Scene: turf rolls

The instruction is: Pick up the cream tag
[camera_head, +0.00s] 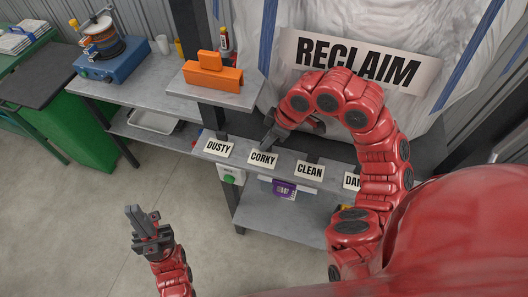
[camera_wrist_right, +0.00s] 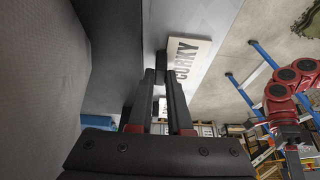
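Several cream tags with black print lie in a row along the grey bench edge: DUSTY (camera_head: 219,148), CORKY (camera_head: 263,159), CLEAN (camera_head: 310,170), and one partly hidden behind my right arm (camera_head: 351,181). The frames do not single out one as the cream tag. My right gripper (camera_head: 267,142) is just behind the CORKY tag, pointing down towards the bench. In the right wrist view, its fingers (camera_wrist_right: 158,76) are apart by a narrow gap, and the CORKY tag (camera_wrist_right: 189,62) is beside their tips, not between them. My left gripper (camera_head: 146,218) is open and empty above the floor.
An orange block (camera_head: 212,77) sits on a raised grey shelf behind the tags. A large white bag with a RECLAIM sign (camera_head: 358,61) stands behind. A purple label (camera_head: 284,189) and a green button (camera_head: 230,179) are below the bench edge.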

